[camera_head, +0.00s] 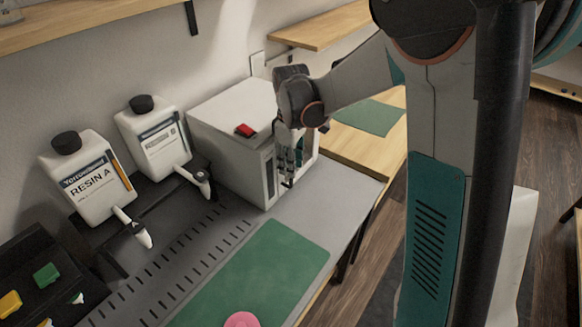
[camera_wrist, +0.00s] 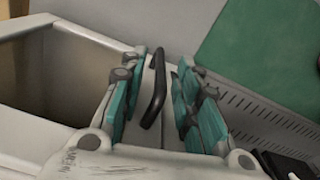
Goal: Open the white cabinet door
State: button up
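The white cabinet (camera_head: 232,110) stands on the bench against the wall. My gripper (camera_head: 289,181) is at its front face, pointing down and partly hiding that face. In the wrist view, the cabinet's pale front (camera_wrist: 135,132) carries a black bar handle (camera_wrist: 155,88). My gripper (camera_wrist: 163,85) is open, with its teal fingers on either side of the handle. Gaps show between the fingers and the handle. A brown, dark area (camera_wrist: 60,72) inside the white frame lies left of the handle; I cannot tell whether it is a window or an opening.
A red object (camera_head: 245,130) sits on the cabinet's top. Two white resin bottles (camera_head: 88,180) stand to its left, with dispensers below. A green mat (camera_head: 255,275) lies on the bench in front. The grey bench top (camera_head: 330,200) right of the cabinet's front is clear.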

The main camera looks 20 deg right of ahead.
jog(key=shift+f, duration=0.25)
grip_shut()
jog(key=shift+d, duration=0.1)
